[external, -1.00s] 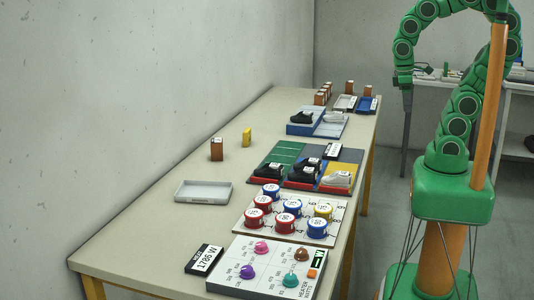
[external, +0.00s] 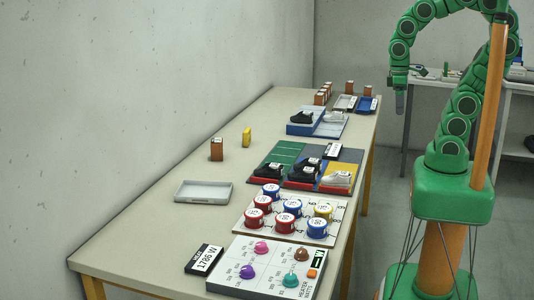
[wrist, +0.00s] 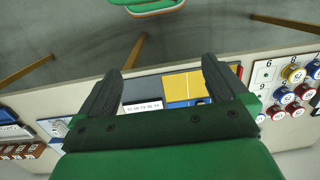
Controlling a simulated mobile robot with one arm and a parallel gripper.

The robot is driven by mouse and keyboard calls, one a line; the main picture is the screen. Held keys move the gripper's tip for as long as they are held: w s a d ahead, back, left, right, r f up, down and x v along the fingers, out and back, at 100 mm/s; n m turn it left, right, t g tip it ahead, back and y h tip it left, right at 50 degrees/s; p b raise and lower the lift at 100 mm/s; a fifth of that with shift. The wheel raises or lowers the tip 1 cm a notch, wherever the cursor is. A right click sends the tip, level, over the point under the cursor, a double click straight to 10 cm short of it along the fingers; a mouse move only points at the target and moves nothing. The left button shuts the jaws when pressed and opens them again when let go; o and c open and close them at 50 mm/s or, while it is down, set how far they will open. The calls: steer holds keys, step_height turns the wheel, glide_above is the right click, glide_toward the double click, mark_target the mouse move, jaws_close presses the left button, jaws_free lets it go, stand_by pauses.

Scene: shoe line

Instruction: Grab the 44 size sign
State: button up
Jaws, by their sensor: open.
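No sign reading 44 can be made out. Several small brown blocks with white labels (external: 320,98) stand at the table's far end; labelled brown blocks also show at the lower left of the wrist view (wrist: 20,151). Their labels are too small to read. My gripper (external: 400,110) hangs beyond the table's right edge. Its fingers (wrist: 161,65) are apart and empty.
Shoes stand on coloured mats (external: 283,152) mid-table. Red, blue and yellow round pieces sit on a white board (external: 248,232) nearer. A grey tray (external: 203,199), a brown block (external: 216,149) and a yellow block (external: 247,137) lie left. The table's left side (external: 160,230) has free room.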

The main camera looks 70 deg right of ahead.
mark_target(249, 135)
steer(key=w+d+f+t, duration=0.1)
steer(key=w+t, duration=0.2)
steer(key=w, duration=0.5)
steer(key=w+d+t, duration=0.2)
steer(key=w, duration=0.5)
steer(key=w+d+n+t+h, duration=0.4)
steer(key=w+d+n+h, duration=0.55)
steer(key=w+d, duration=1.25)
steer(key=w+a+f+n+t+y, duration=0.15)
steer(key=w+f+n, duration=0.25)
steer(key=w+n, duration=0.45)
steer(key=w+a+f+n+t+y, duration=0.1)
steer(key=w+f+n+t+y, duration=0.25)
steer(key=w+n, duration=0.45)
steer(key=w+a+f+n+y, duration=0.1)
steer(key=a+f+n, duration=0.2)
steer(key=f, duration=0.1)
steer(key=w+a+f+n+y, duration=0.1)
steer(key=a+f+n+y, duration=0.1)
steer(key=a+f+n, duration=0.2)
steer(key=w+a+f+n+y, duration=0.1)
steer(key=a+f+n+y, duration=0.1)
steer(key=a+f+n, duration=0.1)
steer(key=shift+a+f+n+t+y, duration=0.15)
steer(key=shift+f+n+t+y, duration=0.15)
steer(key=shift+f+n, duration=0.25)
steer(key=shift+x, duration=1.4)
steer(key=shift+a+x, duration=0.2)
steer(key=shift+x, duration=2.25)
